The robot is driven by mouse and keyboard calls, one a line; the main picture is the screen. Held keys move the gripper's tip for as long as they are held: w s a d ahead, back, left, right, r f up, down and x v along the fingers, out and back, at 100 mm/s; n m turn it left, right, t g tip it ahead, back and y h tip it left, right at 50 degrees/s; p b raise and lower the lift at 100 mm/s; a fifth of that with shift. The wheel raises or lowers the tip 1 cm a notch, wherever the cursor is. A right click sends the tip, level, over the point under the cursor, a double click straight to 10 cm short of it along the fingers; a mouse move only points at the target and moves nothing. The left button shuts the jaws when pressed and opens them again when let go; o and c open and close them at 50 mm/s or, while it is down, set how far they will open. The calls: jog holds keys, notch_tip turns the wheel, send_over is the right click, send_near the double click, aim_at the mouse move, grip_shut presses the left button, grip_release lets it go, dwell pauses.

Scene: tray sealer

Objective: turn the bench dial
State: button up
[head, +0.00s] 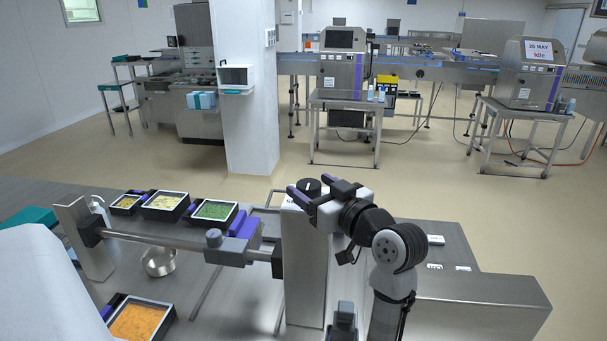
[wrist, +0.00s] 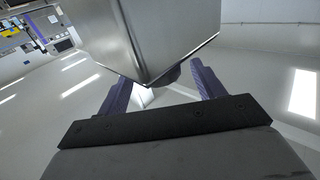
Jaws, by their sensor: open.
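The bench dial (head: 309,186) is a round black knob on top of an upright steel column (head: 306,265) at the bench. My gripper (head: 300,192) is at the top of this column, with its purple fingers beside the dial. In the wrist view, my gripper (wrist: 165,85) is open, its two purple fingers well apart. The steel column (wrist: 155,35) fills the upper middle there. A small dark part of the dial (wrist: 172,73) shows at the column's edge, between the fingers; the rest is hidden. I cannot tell whether either finger touches the dial.
A horizontal rail (head: 160,240) with a grey clamp block (head: 232,248) runs left of the column. Black food trays (head: 165,205) stand behind it, and an orange-filled tray (head: 140,320) is in front. A steel bowl (head: 160,262) sits between. A low steel box (head: 480,305) is at right.

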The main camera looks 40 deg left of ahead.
aim_at(303, 181)
jog(key=shift+p+x, duration=0.4)
jog(key=shift+x, duration=1.5)
jog(key=shift+w, duration=0.1)
jog(key=c, duration=1)
